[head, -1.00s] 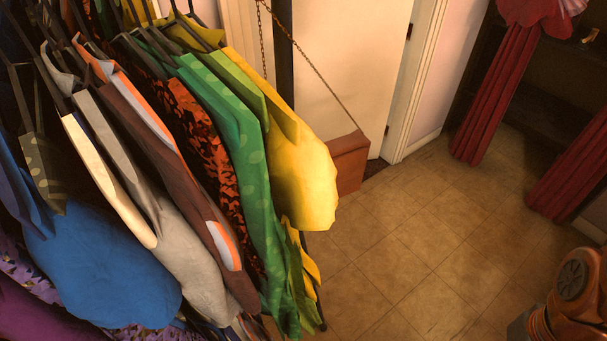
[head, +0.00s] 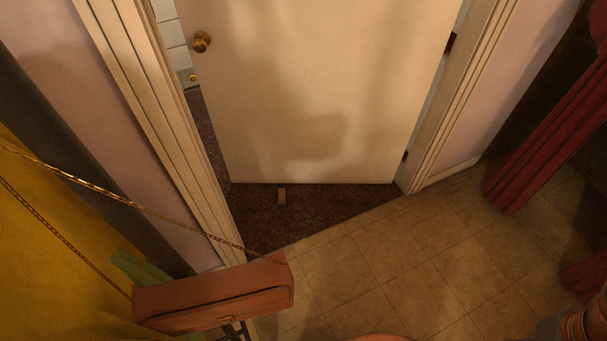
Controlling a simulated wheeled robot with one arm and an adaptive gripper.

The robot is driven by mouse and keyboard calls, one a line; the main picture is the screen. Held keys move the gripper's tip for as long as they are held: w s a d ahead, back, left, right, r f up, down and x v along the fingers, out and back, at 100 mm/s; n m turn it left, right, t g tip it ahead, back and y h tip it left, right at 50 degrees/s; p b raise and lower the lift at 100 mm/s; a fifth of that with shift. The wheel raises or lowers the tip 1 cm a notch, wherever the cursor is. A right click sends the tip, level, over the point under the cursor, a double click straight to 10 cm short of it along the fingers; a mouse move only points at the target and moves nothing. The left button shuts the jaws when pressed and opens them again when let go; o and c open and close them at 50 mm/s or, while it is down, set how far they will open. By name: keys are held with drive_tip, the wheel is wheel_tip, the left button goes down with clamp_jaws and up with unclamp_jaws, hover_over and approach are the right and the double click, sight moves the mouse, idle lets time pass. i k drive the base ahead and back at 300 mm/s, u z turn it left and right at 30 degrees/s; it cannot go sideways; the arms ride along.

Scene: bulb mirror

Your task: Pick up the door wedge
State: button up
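My gripper is not in view.
A brown handbag (head: 215,295) hangs on a chain at the lower left, in front of yellow cloth (head: 45,250). Tiled floor (head: 400,265) lies clear in front of the doorway. Red curtains (head: 545,145) hang at the right.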

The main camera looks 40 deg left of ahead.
sight(282, 192)
drive_tip(key=i, duration=1.05)
drive_tip(key=u, duration=1.75)
drive_tip(key=i, duration=1.1)
drive_tip(key=u, duration=2.2)
